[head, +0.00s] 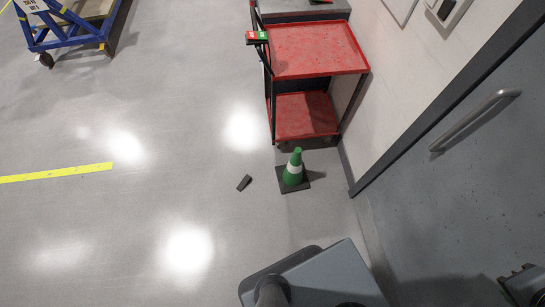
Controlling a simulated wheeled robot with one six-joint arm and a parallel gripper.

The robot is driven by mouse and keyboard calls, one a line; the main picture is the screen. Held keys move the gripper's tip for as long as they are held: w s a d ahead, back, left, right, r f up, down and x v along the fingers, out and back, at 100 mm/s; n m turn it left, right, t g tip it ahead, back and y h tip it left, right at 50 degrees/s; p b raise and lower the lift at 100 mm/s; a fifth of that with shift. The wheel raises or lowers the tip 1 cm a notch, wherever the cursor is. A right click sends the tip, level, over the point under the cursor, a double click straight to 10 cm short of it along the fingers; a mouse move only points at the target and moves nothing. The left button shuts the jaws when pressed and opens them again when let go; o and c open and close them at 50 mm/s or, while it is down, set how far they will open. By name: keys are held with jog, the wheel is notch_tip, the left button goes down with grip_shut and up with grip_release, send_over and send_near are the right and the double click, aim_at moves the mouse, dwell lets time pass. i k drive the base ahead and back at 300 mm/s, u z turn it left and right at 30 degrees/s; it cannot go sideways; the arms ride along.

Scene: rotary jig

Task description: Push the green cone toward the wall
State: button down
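The green cone (297,158) stands upright on the floor in the head view, right of centre. It has a white band and a dark square base (283,187). The white wall (395,62) is to the right of the cone, with a strip of floor between them. The cone is just in front of a red cart and apart from it. My own grey base shows at the bottom, a short way in front of the cone. I cannot make out my gripper in this view.
The red cart (318,50) stands along the wall behind the cone. A grey door (440,205) with a long handle (475,120) is at right. A blue trolley (70,37) is far left. Floor at left is clear.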

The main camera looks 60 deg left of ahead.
aim_at(292, 176)
jog(key=u, duration=2)
jog(key=i, duration=0.7)
jog(key=u, duration=1.75)
